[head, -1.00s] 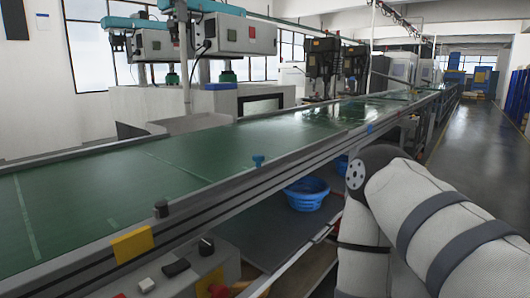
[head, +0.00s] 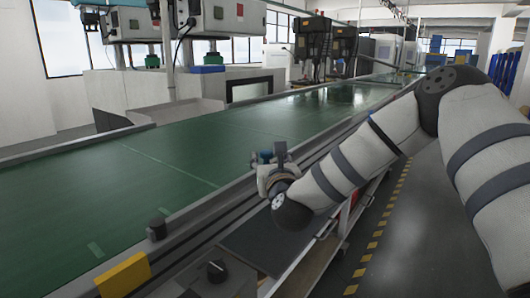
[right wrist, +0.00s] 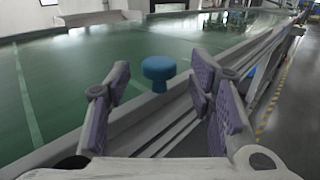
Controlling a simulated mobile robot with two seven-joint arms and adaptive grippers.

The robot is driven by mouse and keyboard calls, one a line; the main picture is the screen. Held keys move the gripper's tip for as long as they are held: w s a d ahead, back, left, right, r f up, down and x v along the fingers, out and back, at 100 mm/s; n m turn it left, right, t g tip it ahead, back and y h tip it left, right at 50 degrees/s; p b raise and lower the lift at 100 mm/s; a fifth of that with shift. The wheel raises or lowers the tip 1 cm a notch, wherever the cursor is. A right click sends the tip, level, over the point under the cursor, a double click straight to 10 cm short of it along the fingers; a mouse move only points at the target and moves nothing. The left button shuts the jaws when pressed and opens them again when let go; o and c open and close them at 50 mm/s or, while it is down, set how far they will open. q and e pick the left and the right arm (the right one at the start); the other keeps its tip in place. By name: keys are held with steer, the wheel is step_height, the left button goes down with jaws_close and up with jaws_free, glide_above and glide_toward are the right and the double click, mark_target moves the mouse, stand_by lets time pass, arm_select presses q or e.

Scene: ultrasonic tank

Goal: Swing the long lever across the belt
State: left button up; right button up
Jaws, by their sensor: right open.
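My right gripper (head: 272,155) is at the near rail of the green belt in the head view. Its purple-padded fingers (right wrist: 160,95) are spread open in the right wrist view, with nothing between the pads. A blue round-topped knob (right wrist: 158,70) stands on the belt's near edge, ahead of the fingers and apart from them in that picture. In the head view the gripper largely covers this spot. A thin bar (head: 380,63) shows over the far part of the belt; I cannot tell whether it is the long lever. My left gripper is out of view.
The green belt (head: 150,190) is bare in its near part. A black knob (head: 157,228) and a yellow block (head: 123,275) sit on the near rail. A control box with a black dial (head: 216,270) is below. Machines stand behind; the right-hand aisle is clear.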

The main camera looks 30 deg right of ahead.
mark_target(267, 155)
steer(key=x, duration=0.4)
steer(key=shift+w, duration=0.15)
jaws_close()
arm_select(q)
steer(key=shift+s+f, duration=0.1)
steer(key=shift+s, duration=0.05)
arm_select(e)
steer(key=shift+a, duration=0.1)
